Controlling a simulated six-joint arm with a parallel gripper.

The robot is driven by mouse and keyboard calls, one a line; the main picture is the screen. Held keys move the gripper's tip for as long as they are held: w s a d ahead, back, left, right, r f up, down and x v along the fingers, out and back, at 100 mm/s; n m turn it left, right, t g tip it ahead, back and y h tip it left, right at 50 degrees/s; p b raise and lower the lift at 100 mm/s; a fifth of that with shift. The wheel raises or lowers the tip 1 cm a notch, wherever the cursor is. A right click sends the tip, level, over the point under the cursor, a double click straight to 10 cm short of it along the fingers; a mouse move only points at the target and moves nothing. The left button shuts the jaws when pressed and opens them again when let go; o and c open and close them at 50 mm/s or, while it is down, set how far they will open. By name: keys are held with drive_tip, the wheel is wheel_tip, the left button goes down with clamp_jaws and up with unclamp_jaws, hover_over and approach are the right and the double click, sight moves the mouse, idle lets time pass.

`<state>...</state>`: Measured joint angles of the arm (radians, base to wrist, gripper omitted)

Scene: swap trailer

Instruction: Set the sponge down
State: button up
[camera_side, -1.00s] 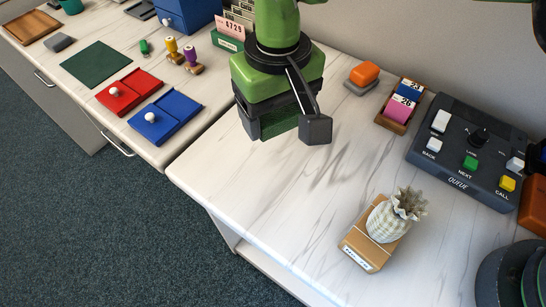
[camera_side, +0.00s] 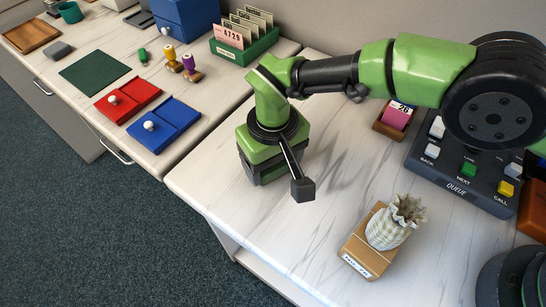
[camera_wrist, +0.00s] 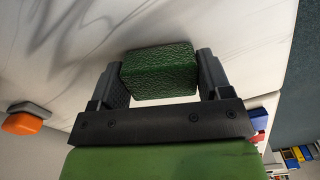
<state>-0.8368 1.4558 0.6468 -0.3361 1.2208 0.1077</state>
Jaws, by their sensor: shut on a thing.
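The sponge is a dark green textured block (camera_wrist: 160,72) in the wrist view. My gripper (camera_wrist: 159,62) is shut on it, with one dark finger against each side. In the side view, my gripper (camera_side: 275,180) points down, low over the left part of the near white counter. The sponge is mostly hidden there behind the gripper and its fingers. I cannot tell whether its underside touches the counter.
A pale pineapple-shaped pot (camera_side: 388,228) on a wooden stand (camera_side: 358,257) is right of my gripper. The button console (camera_side: 462,165) and a card holder (camera_side: 392,127) stand behind. An orange block on a grey base (camera_wrist: 24,122) shows in the wrist view. Counter around the gripper is clear.

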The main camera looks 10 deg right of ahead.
drive_tip(key=shift+f, duration=0.15)
drive_tip(key=o, duration=0.9)
wheel_tip(320, 180, up, 13)
drive_tip(key=w+d+r+m+t+y, duration=0.1)
drive_tip(key=w+d+r+m, duration=0.15)
drive_tip(key=d+r, duration=0.7)
drive_tip(key=s+d+r+m+t+y, duration=0.1)
drive_tip(key=s+d+r+m+t, duration=0.15)
drive_tip(key=d+r, duration=0.65)
drive_tip(key=s+d+m+t, duration=0.3)
drive_tip(key=s+d, duration=0.9)
drive_tip(key=s, duration=0.3)
drive_tip(key=shift+s+f+t, duration=0.25)
drive_tip(key=shift+f+t, duration=0.1)
drive_tip(key=shift+f, duration=0.1)
